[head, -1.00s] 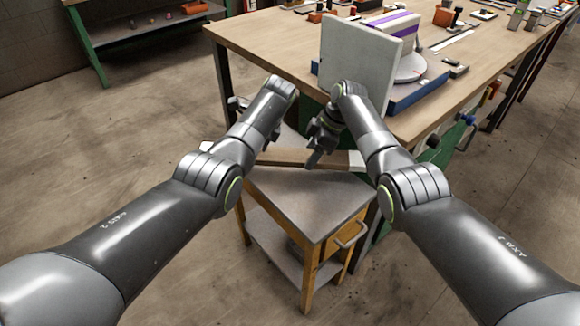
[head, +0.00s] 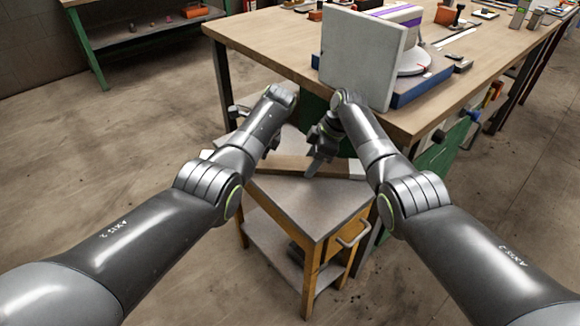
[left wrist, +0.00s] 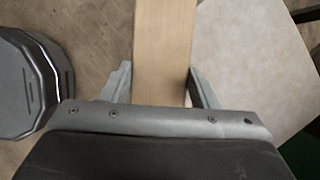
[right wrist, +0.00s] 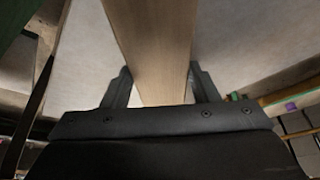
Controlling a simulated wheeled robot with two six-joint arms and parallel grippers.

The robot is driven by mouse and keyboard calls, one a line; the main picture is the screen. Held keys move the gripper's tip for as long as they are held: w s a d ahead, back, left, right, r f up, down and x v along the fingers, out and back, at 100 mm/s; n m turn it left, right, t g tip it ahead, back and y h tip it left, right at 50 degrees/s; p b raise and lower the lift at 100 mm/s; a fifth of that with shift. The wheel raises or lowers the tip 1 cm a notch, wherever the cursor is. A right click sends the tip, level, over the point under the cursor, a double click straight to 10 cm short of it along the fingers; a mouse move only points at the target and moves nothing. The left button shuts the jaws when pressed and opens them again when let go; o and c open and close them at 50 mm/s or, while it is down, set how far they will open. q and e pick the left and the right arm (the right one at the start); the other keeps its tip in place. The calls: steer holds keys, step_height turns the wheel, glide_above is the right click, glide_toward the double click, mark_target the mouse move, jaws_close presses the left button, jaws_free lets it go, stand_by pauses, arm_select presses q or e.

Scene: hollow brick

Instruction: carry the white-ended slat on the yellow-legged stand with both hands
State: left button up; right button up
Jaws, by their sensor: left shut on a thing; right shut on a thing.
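The wooden slat (head: 288,164) lies across the grey top of the yellow-legged stand (head: 310,205). One white end (head: 357,168) shows at the right. Whether the slat touches the top or hangs just above it cannot be told. My right gripper (head: 317,163) is shut on the slat near its right part. The right wrist view shows the slat (right wrist: 155,40) between the fingers (right wrist: 160,90). My left gripper is hidden behind its arm in the head view. In the left wrist view its fingers (left wrist: 163,88) hold the slat (left wrist: 163,40) from both sides.
A wooden workbench (head: 270,50) stands just behind the stand. A grey slab (head: 362,58) stands upright near its front edge, close to my right arm, beside a blue tray (head: 425,90). A green shelf (head: 140,35) stands far left. The floor (head: 120,150) at left is clear.

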mark_target(270, 161)
arm_select(q)
steer(key=o, duration=1.2)
arm_select(e)
steer(key=o, duration=1.2)
steer(key=shift+f, duration=0.1)
steer(key=shift+r, duration=0.65)
arm_select(q)
steer(key=v, duration=1.1)
steer(key=shift+d+r, duration=0.25)
steer(key=shift+r, duration=0.1)
arm_select(e)
step_height(270, 161, up, 9)
steer(key=shift+f, duration=0.15)
